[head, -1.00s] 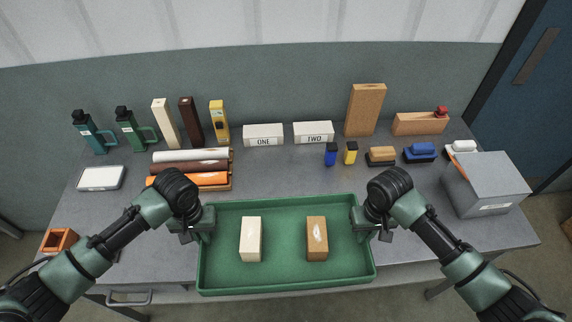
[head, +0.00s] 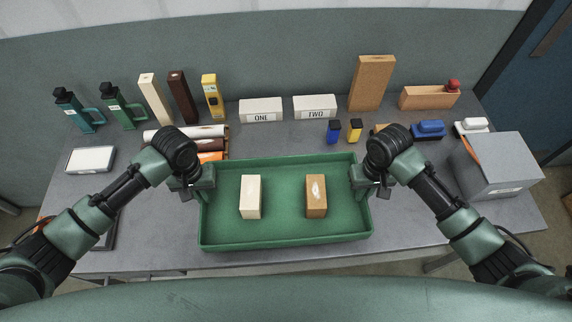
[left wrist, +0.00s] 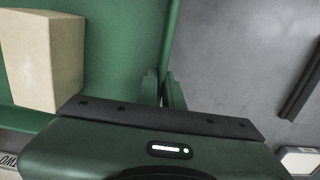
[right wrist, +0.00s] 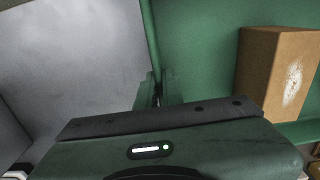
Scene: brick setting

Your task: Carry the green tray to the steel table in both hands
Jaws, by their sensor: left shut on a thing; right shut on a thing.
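The green tray (head: 285,238) is at the front middle of the grey steel table (head: 420,215) in the head view. Its near edge reaches about the table's front edge; I cannot tell whether its base touches the top. A cream block (head: 250,197) and a brown block (head: 316,196) stand in it. My left gripper (head: 203,190) is shut on the tray's left wall, and my right gripper (head: 360,184) is shut on its right wall. The left wrist view shows the fingers (left wrist: 163,92) pinching the green rim, and the right wrist view shows the same (right wrist: 155,92).
Behind the tray lie rolls (head: 190,138) on a rack. Boxes ONE (head: 261,110) and TWO (head: 314,107), a blue bottle (head: 334,131) and a yellow bottle (head: 354,130) stand further back. A grey box (head: 498,165) is at the right, a white-topped case (head: 90,160) at the left.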

